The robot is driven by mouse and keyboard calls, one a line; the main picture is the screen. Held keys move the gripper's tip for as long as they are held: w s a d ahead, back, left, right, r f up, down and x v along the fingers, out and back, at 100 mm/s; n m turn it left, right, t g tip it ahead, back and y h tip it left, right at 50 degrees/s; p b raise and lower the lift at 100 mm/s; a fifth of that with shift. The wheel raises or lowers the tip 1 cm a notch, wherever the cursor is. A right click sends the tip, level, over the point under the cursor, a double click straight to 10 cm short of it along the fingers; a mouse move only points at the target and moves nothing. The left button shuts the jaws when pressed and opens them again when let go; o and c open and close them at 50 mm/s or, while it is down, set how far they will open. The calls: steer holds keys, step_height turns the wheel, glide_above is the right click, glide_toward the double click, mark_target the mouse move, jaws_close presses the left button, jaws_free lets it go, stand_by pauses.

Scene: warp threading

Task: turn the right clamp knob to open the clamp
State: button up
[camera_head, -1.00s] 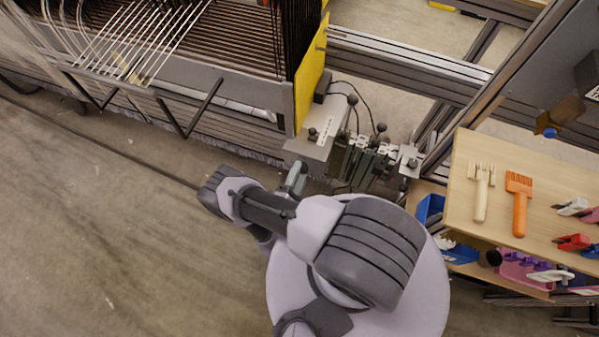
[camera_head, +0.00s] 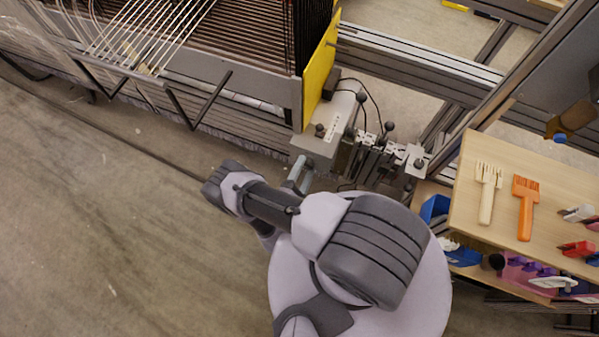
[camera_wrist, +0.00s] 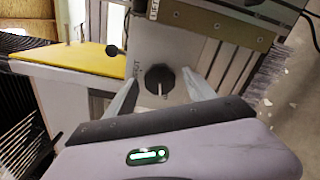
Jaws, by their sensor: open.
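A round black knob (camera_wrist: 160,79) with a pale pointer line sits on a grey metal plate (camera_wrist: 160,40) in the wrist view. Small lettering beside it seems to read RIGHT. My gripper (camera_wrist: 159,77) is open, with one finger on each side of the knob; I cannot tell whether either finger touches it. In the head view the knob (camera_head: 320,130) stands on the plate (camera_head: 314,148) at the end of the machine, and my arm reaches up to the plate's lower edge.
A yellow panel (camera_head: 319,75) stands beside the plate, also seen in the wrist view (camera_wrist: 80,58). A row of clamps and black ball-ended levers (camera_head: 389,127) lies to its right. A wooden shelf (camera_head: 510,165) with brushes is further right. Floor at left is clear.

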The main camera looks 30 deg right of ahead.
steer(key=v, duration=1.7)
steer(key=shift+p, duration=0.45)
